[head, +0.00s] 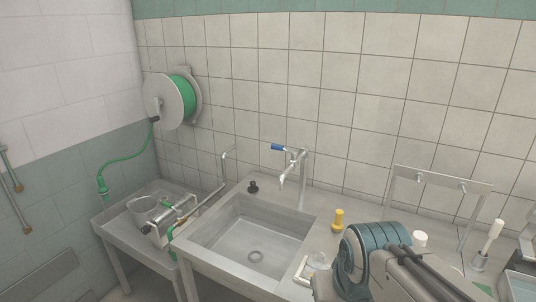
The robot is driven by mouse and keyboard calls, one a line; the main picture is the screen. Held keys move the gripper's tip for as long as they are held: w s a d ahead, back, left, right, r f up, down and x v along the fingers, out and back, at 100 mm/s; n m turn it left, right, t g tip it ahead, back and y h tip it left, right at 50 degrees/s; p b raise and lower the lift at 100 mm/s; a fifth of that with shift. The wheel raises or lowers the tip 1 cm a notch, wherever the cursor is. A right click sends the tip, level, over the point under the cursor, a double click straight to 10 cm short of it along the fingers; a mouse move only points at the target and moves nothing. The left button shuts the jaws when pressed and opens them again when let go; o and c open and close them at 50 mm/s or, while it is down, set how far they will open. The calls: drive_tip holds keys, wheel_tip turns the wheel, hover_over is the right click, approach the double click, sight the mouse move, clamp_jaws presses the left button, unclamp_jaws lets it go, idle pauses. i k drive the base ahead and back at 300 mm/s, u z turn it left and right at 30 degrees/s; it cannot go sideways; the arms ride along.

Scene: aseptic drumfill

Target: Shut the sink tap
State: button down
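The sink tap (293,168) stands at the back of the steel sink (250,240), below the tiled wall. It has a blue lever handle (278,147) on top, pointing left, and a spout angled down over the basin. I cannot make out a water stream at this size. The basin looks empty, with a round drain in its floor. My arm (415,275) reaches in from the lower right, to the right of the sink and well apart from the tap. I cannot make out its gripper fingers.
A yellow bottle (338,220) stands right of the sink, near my arm. A black stopper (253,187) sits on the back rim. The left bench (112,229) holds a metal jug (148,210) and fittings. A green hose reel (176,98) hangs above. A metal rack (437,180) stands right.

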sight(275, 146)
drive_tip(key=u, duration=1.4)
drive_tip(key=i, duration=1.1)
drive_tip(key=z, duration=1.85)
